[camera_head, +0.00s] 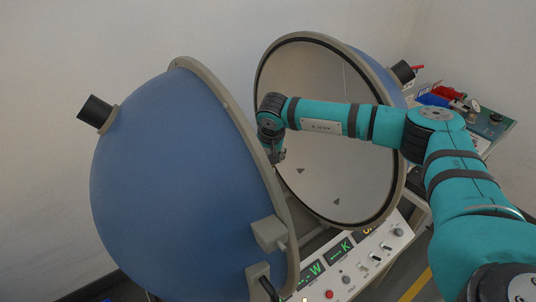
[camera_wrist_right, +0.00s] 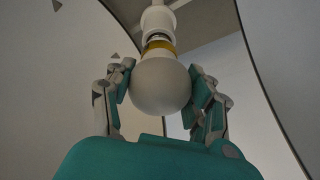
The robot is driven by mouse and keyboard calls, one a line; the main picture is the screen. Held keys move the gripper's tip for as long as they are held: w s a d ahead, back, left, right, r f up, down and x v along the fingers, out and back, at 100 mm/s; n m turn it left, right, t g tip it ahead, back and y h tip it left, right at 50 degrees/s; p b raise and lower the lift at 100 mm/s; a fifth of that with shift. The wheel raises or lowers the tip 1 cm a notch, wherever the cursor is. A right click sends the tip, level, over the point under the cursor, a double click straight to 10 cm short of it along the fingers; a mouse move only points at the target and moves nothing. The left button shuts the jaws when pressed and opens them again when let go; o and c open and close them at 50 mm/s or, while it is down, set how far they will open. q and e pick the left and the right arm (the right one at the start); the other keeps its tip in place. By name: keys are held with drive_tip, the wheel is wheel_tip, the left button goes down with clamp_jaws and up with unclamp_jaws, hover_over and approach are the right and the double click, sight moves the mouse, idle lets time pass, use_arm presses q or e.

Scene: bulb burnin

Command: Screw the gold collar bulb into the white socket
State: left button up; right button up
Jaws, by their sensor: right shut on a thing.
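In the right wrist view a round white bulb (camera_wrist_right: 160,86) with a gold collar (camera_wrist_right: 158,46) sits between the two fingers of my right gripper (camera_wrist_right: 160,92), which is shut on it. The white socket (camera_wrist_right: 158,20) is directly above the collar, in line with it. A dark and metallic band shows between collar and socket; I cannot tell how far the bulb is seated. In the head view my right gripper (camera_head: 277,156) reaches into the opening between the sphere halves; the bulb and socket are hidden there. My left gripper is not in view.
The blue sphere half (camera_head: 170,180) stands at the left and the open half with a pale inside (camera_head: 325,110) behind my arm. A control panel (camera_head: 345,262) with green displays lies below. A bench (camera_head: 495,128) with red and blue bins (camera_head: 437,97) is at the right.

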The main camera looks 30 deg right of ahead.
drive_tip(key=shift+s+d+f+m+h+b, duration=0.1)
drive_tip(key=shift+d+f+m+h+b, duration=0.2)
drive_tip(key=shift+m, duration=0.4)
drive_tip(key=m+g+h+b, duration=0.1)
drive_tip(key=m, duration=0.2)
drive_tip(key=shift+a, duration=0.1)
drive_tip(key=m+g+h, duration=0.1)
drive_tip(key=m, duration=0.3)
drive_tip(key=shift+b, duration=0.4)
drive_tip(key=shift+c, duration=0.2)
drive_tip(key=m+g, duration=0.2)
drive_tip(key=m, duration=0.1)
drive_tip(key=shift+m+h, duration=0.3)
drive_tip(key=shift+m, duration=0.1)
drive_tip(key=m+g, duration=0.1)
drive_tip(key=m, duration=0.2)
drive_tip(key=shift+m+b, duration=0.3)
drive_tip(key=shift+b, duration=0.1)
drive_tip(key=m+g, duration=0.1)
drive_tip(key=m, duration=0.2)
drive_tip(key=shift+g+b, duration=0.3)
drive_tip(key=m+g+y+b, duration=0.1)
drive_tip(key=m, duration=0.2)
drive_tip(key=shift+b, duration=0.3)
drive_tip(key=shift+r+m, duration=0.2)
drive_tip(key=shift+m, duration=0.5)
